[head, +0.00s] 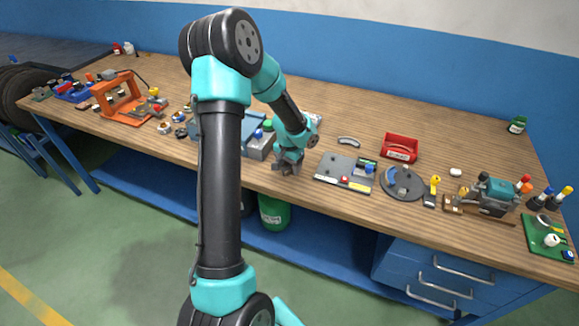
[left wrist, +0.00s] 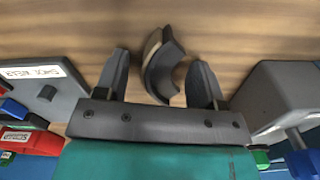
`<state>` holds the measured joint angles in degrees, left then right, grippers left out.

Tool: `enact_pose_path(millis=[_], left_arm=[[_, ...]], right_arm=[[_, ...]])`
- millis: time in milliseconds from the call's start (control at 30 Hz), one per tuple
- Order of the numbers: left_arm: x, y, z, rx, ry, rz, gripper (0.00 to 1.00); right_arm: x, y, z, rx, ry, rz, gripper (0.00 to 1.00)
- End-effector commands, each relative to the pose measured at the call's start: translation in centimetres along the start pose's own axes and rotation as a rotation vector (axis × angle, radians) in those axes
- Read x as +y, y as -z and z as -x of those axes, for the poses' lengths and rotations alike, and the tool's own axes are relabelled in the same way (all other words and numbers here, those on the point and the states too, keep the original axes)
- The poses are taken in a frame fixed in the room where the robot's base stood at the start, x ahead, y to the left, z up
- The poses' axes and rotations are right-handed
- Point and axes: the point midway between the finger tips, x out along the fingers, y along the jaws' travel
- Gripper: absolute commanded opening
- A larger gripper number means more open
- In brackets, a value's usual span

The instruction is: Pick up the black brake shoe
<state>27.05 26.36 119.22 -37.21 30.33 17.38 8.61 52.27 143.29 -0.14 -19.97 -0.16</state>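My left gripper (head: 288,168) is low over the bench near its front edge, pointing down. In the left wrist view, a dark curved brake shoe (left wrist: 166,66) with a tan edge stands between the two fingers of the left gripper (left wrist: 160,85). The fingers are apart, with a visible gap between the shoe and each finger. In the head view the gripper mostly hides this shoe. A second curved grey piece (head: 348,140) lies on the bench farther back. My right gripper is not in view.
A grey plate (head: 334,179) with small parts lies right of the gripper, and a grey box (head: 259,147) stands on its left. A red tray (head: 401,147), a round disc (head: 400,183) and a vise (head: 498,192) are further right. The bench's back right is mostly clear.

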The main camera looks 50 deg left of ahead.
Motion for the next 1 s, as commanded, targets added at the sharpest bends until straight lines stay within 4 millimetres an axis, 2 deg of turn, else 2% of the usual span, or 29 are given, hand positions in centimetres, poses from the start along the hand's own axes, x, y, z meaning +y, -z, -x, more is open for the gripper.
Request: enact_pose_path(millis=[67, 533, 833, 1000], left_arm=[[0.0, 0.0, 0.0, 0.0, 0.0, 0.0, 0.55], [0.0, 0.0, 0.0, 0.0, 0.0, 0.0, 0.1], [0.0, 0.0, 0.1, 0.001, 0.0, 0.0, 0.09], [0.0, 0.0, 1.1, 0.001, 0.001, 0.0, 0.09]], right_arm=[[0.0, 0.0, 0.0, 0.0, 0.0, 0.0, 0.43], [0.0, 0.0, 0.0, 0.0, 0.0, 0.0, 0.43], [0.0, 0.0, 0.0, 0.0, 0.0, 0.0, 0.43], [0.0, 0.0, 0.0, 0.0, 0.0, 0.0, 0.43]])
